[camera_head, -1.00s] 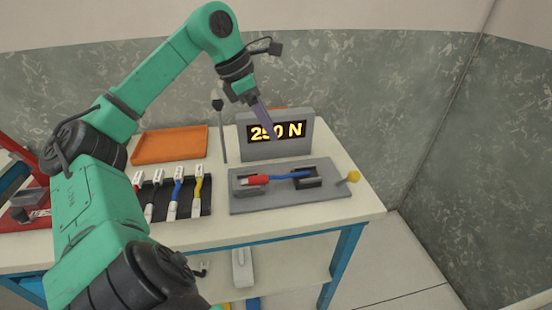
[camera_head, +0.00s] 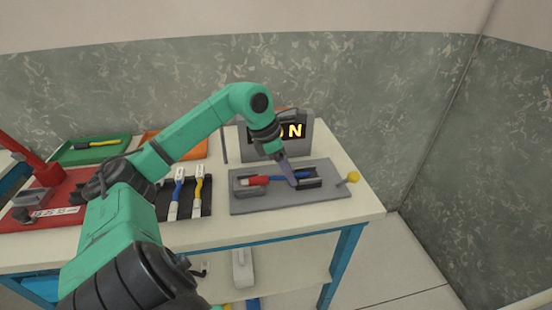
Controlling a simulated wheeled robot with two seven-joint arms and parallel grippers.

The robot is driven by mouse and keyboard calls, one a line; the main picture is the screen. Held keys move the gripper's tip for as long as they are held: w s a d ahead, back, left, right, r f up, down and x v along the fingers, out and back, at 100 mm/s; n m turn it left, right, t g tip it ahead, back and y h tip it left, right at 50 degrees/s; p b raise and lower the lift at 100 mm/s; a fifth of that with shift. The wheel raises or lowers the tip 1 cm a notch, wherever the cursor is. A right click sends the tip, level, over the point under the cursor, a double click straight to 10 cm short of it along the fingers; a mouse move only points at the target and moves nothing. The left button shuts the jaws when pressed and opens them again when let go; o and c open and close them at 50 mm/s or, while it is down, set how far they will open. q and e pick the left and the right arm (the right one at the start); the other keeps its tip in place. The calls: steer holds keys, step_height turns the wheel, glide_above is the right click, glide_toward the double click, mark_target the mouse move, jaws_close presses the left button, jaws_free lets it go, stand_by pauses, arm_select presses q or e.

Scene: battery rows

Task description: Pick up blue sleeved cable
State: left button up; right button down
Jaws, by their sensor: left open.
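The blue sleeved cable (camera_head: 274,179) with a red end lies across the grey pull-test fixture (camera_head: 245,204), between its two dark clamps. Another blue cable (camera_head: 176,192) with white connectors lies in the dark rack (camera_head: 206,208) on the left. My left gripper (camera_head: 291,182) points down at the fixture cable's right part, near the right clamp. Its fingers cover part of the cable, and I cannot tell whether they touch it. It is open. My right gripper is out of view.
A display block (camera_head: 303,145) stands behind the fixture, its reading partly covered by my arm. A yellow-knobbed lever (camera_head: 352,177) stands at the fixture's right. A green tray (camera_head: 88,153), an orange tray (camera_head: 196,152) and a red press (camera_head: 40,172) are left. The table's front right is clear.

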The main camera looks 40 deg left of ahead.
arm_select(q)
jaws_close()
steer(key=shift+r, duration=0.1)
